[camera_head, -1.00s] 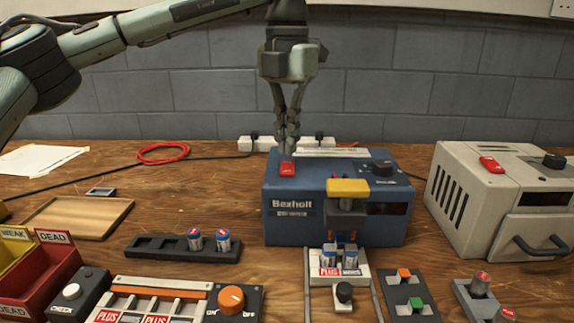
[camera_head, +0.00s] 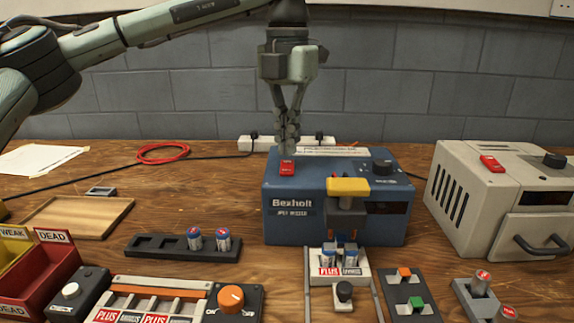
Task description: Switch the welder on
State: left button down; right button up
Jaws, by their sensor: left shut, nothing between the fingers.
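The welder is a blue box (camera_head: 290,232) labelled Bexholt, standing on the bench in the middle of the head view. A red rocker switch (camera_head: 287,168) sits on its top near the left side. A black knob (camera_head: 382,168) is on its top right, and a yellow-topped press head (camera_head: 348,187) juts from its front. My left gripper (camera_head: 287,150) points straight down, shut and empty, with its fingertips right at the back edge of the red switch. I cannot tell whether they touch it. My right gripper is not in view.
Two cells (camera_head: 328,256) sit in a white holder (camera_head: 357,275) before the welder. A beige machine (camera_head: 462,215) stands right. A black rack (camera_head: 160,246), a wooden tray (camera_head: 80,217), red and yellow bins (camera_head: 55,262) and an orange-knob charger (camera_head: 232,298) are left.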

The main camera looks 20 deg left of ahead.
aim_at(287, 162)
pick_arm(q)
jog(key=shift+f+b, duration=0.6)
jog(key=shift+f, duration=0.45)
jog(key=shift+r, duration=0.15)
dwell(0.3)
jog(key=shift+r+p, duration=2.85)
jog(key=shift+r, duration=0.55)
